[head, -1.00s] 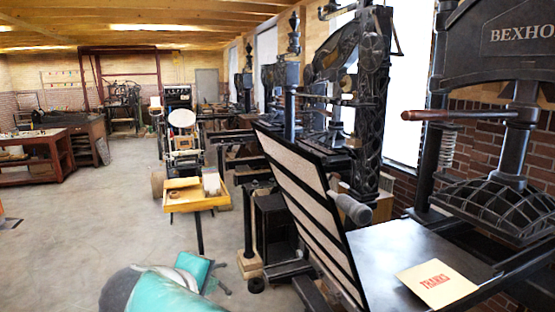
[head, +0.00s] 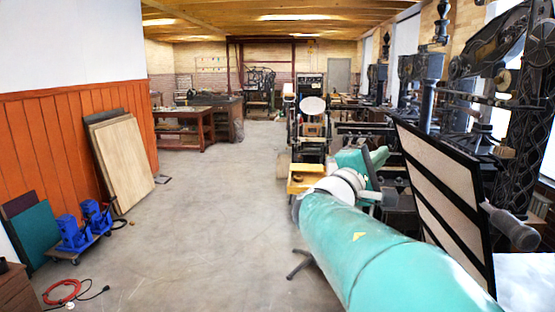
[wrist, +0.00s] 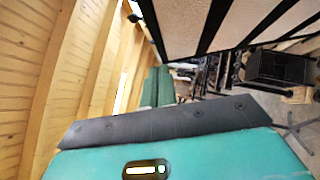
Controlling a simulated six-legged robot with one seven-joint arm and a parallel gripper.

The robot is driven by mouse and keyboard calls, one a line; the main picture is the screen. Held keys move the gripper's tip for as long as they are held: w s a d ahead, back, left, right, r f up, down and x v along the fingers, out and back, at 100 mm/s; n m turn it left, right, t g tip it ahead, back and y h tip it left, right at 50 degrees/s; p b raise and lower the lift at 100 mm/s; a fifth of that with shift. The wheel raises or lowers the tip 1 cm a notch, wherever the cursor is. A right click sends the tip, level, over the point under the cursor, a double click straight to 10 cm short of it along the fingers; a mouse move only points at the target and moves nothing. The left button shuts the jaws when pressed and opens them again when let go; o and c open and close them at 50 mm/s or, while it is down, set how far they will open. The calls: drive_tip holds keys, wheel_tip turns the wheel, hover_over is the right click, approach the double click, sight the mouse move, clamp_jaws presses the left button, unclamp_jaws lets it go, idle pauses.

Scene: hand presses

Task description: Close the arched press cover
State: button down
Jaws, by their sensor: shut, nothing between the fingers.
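The press cover (head: 437,190) is a black-framed panel with pale stripes. It stands raised and tilted on the right in the head view, with a grey handle (head: 512,226) at its right side. Part of its striped face also shows at the top of the wrist view (wrist: 205,22). The press bed (head: 527,283) shows only as a strip at the lower right. My teal arm reaches forward left of the cover. My gripper (wrist: 165,124) is shut and empty, with its dark front edge apart from the cover in the wrist view. Its fingertips are hard to make out in the head view.
Other black presses (head: 425,85) stand along the right wall. A yellow tray (head: 306,178) is beyond my arm. Blue jacks (head: 82,228) and leaning boards (head: 122,165) are at the left. The floor in the middle is clear.

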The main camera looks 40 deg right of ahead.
sight(416, 134)
drive_tip(key=d, duration=0.2)
drive_tip(key=s+d+r, duration=0.1)
drive_tip(key=d, duration=0.1)
drive_tip(key=s+d+r, duration=0.1)
drive_tip(key=d, duration=0.1)
drive_tip(key=shift+s+r, duration=0.1)
drive_tip(key=shift+r, duration=0.1)
drive_tip(key=shift+d+r, duration=0.1)
drive_tip(key=shift+d, duration=0.3)
drive_tip(key=shift+s, duration=0.25)
drive_tip(key=shift+w, duration=0.15)
drive_tip(key=shift+d+r, duration=0.1)
